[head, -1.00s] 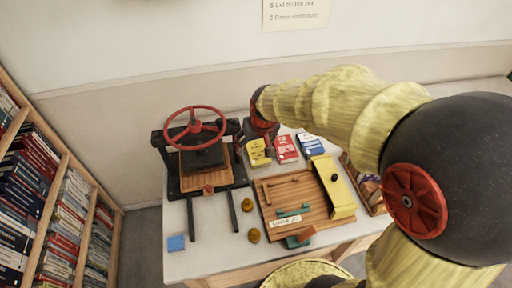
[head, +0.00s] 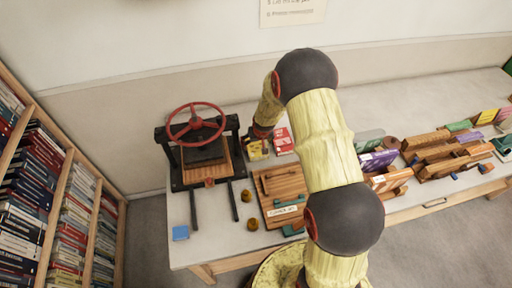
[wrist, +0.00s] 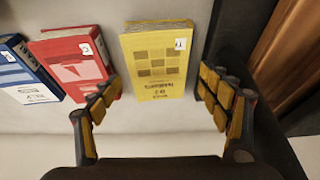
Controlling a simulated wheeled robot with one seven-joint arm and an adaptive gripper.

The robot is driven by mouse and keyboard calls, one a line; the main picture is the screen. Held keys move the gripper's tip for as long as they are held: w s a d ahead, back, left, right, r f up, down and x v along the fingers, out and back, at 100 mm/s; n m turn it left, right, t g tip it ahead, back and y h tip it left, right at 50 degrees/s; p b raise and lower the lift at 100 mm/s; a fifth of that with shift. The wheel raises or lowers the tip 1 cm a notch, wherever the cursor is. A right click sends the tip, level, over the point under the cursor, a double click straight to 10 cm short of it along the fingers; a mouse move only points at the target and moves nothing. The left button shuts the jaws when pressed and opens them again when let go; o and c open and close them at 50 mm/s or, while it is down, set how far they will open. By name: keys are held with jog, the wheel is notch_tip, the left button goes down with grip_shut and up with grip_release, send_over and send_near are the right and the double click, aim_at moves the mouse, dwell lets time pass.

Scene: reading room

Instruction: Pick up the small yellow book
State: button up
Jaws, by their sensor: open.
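The small yellow book (wrist: 158,62) lies flat on the pale table, its cover up, with a small white label near one corner. In the head view the yellow book (head: 257,150) shows just below my gripper (head: 262,132), partly covered by it. In the wrist view my gripper (wrist: 162,98) is open and empty. Its two fingers stand to the left and right of the book's near end, and the book lies ahead between them. I cannot tell the height of the fingertips above the table.
A red book (wrist: 75,62) lies close left of the yellow one in the wrist view, with a blue book (wrist: 25,70) beyond it. A black press with a red wheel (head: 196,122) stands left in the head view. A wooden board (head: 283,187) lies in front.

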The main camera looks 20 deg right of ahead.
aim_at(256, 145)
jog(key=x, duration=0.5)
jog(key=shift+r+b, duration=0.1)
jog(key=shift+b, duration=0.2)
jog(key=shift+c, duration=0.2)
jog(key=shift+w, duration=0.1)
jog(key=c, duration=1.1)
jog(key=shift+r, duration=0.1)
